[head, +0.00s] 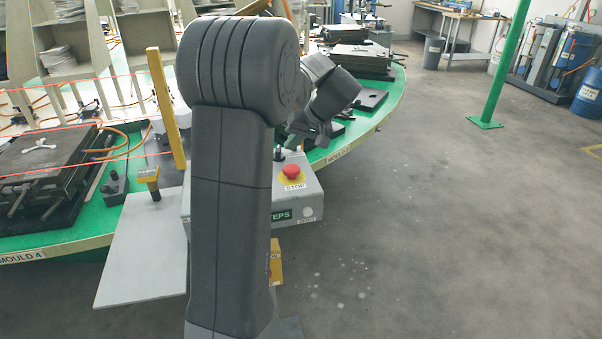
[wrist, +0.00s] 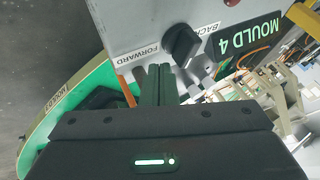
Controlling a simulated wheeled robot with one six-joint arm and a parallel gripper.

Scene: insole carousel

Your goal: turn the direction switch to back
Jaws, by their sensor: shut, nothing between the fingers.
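The direction switch (wrist: 181,46) is a black knob on the grey face of a control box (wrist: 120,22) in the wrist view. A FORWARD label (wrist: 138,58) lies to its left and a BACK label (wrist: 207,27) to its upper right. I cannot tell which label the knob points to. My gripper (wrist: 159,68) is shut and empty, its fingertips just below and left of the knob; I cannot tell whether they touch it.
A red STOP button (head: 292,172) sits on top of the box. A MOULD 4 display (wrist: 246,36) is right of the switch. The green carousel table (head: 385,105) curves behind, bearing moulds. A grey plate (head: 140,262) lies left of my arm.

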